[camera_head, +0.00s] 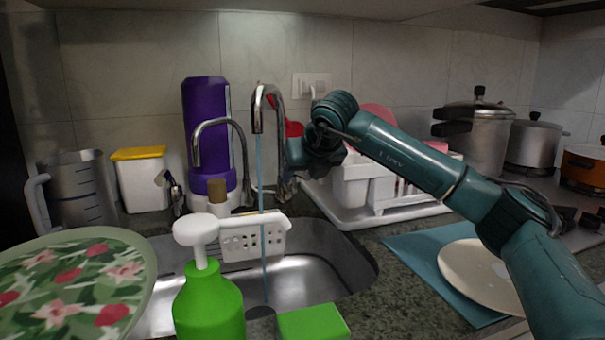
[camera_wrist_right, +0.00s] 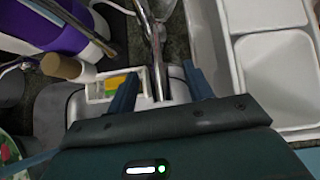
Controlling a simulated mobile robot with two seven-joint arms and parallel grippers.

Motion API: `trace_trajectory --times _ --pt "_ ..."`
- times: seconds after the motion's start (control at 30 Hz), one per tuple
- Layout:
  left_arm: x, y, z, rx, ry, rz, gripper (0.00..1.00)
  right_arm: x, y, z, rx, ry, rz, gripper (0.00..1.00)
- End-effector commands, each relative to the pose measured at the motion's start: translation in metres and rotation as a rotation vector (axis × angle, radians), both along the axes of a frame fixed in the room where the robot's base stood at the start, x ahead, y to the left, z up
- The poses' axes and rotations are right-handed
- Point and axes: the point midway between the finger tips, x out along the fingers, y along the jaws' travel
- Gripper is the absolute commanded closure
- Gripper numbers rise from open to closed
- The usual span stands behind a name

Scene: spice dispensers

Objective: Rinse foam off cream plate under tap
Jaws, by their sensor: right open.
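The cream plate (camera_head: 472,272) lies on a teal mat (camera_head: 415,250) right of the sink, with a small pale patch on it; my right arm covers its right side. The chrome tap (camera_head: 258,112) arches over the sink (camera_head: 325,262), and a thin blue water stream (camera_head: 262,210) falls from it. My right gripper (camera_head: 290,183) is at the tap's base, empty of any plate. In the right wrist view its open fingers (camera_wrist_right: 161,90) stand either side of the chrome tap body (camera_wrist_right: 155,55); contact cannot be told. My left gripper is not in view.
A green soap bottle (camera_head: 207,300) and green block (camera_head: 313,323) stand at the sink's front. A floral plate (camera_head: 75,285) fills the left. A purple dispenser (camera_head: 203,125) is behind; a white dish rack (camera_head: 385,205) stands right of the tap.

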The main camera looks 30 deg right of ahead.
Motion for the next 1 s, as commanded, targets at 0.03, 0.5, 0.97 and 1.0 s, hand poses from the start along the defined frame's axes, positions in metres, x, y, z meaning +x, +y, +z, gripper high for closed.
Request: trace_trajectory --times 0.03,0.5,0.97,1.0 --pt "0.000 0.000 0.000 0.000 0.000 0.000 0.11 0.000 0.000 0.000 0.000 0.001 0.000 0.45" --pt "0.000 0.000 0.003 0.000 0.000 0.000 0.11 -0.014 0.002 0.015 0.001 0.000 -0.001 0.45" --pt "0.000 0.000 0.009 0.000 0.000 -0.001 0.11 -0.045 0.008 0.047 0.000 0.000 0.000 0.45" --pt "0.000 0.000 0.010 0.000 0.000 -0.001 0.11 -0.046 0.008 0.048 0.000 0.001 0.000 0.45"
